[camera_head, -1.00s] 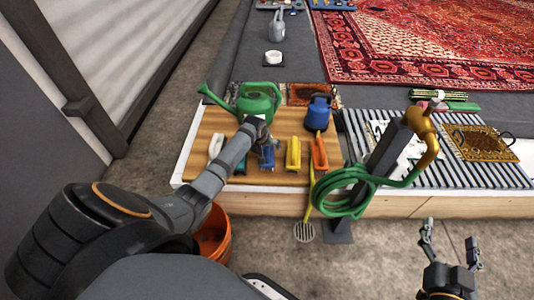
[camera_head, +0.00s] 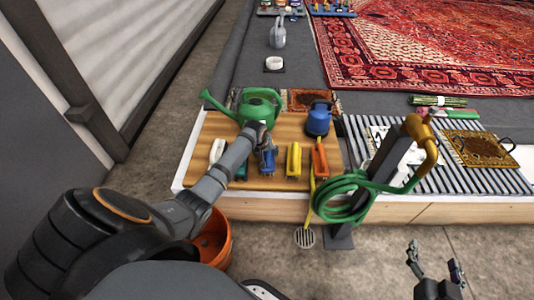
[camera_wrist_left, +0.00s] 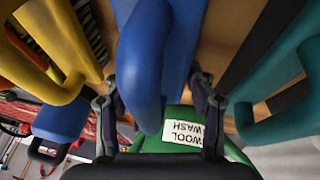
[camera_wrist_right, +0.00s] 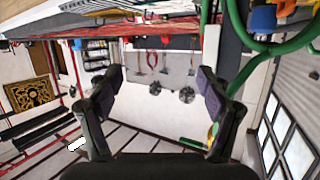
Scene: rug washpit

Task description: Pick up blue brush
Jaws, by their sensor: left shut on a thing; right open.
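The blue brush (camera_head: 267,161) is on the wooden board, between a teal brush (camera_head: 241,168) and a yellow brush (camera_head: 293,160). My left gripper (camera_head: 263,141) is at the blue brush. In the left wrist view the blue brush (camera_wrist_left: 146,60) passes between the fingers of my left gripper (camera_wrist_left: 155,95), which is shut on it. I cannot tell whether the brush is clear of the board. My right gripper (camera_head: 434,262) is open and empty, low at the right over the floor. It also shows open in the right wrist view (camera_wrist_right: 160,85).
A green watering can (camera_head: 257,105) and a blue jug (camera_head: 318,119) stand behind the brushes. An orange brush (camera_head: 319,160) lies right of the yellow one. A post with a coiled green hose (camera_head: 345,205) stands to the right. An orange bucket (camera_head: 213,245) is below the left arm.

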